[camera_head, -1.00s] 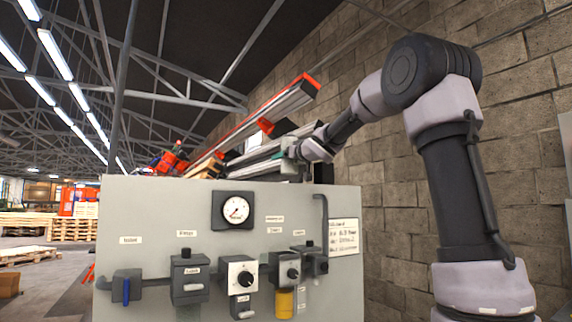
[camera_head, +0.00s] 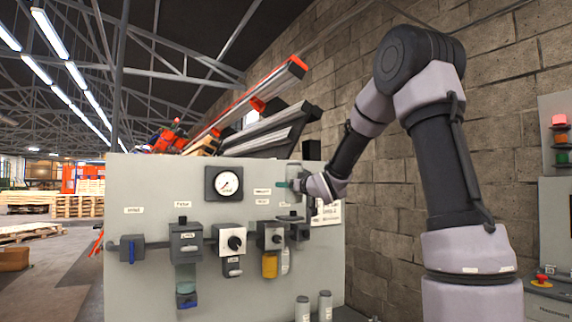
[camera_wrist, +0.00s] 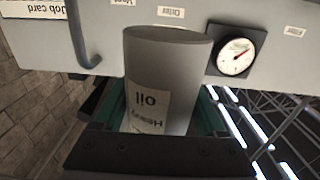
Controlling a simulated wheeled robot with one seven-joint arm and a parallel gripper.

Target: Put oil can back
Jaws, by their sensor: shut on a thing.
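A grey oil can (camera_wrist: 165,60) with a white label reading "Heavy oil" fills the middle of the wrist view. My gripper (camera_wrist: 166,112) is shut on it, with a green finger on each side. In the head view, my gripper (camera_head: 290,184) is in front of the upper right of the grey panel (camera_head: 140,190), and the can is hard to make out there. Two similar grey cans (camera_head: 302,308) (camera_head: 325,305) stand upright at the bottom of the head view, right of centre. Their bases are cut off by the frame.
The panel carries a gauge (camera_head: 224,184), valve and regulator blocks (camera_head: 184,240) and a yellow-bowled unit (camera_head: 270,264) that stick out. A block wall (camera_head: 410,210) stands behind my arm. A cabinet with coloured lamps (camera_head: 560,140) and a red button (camera_head: 542,278) is at right.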

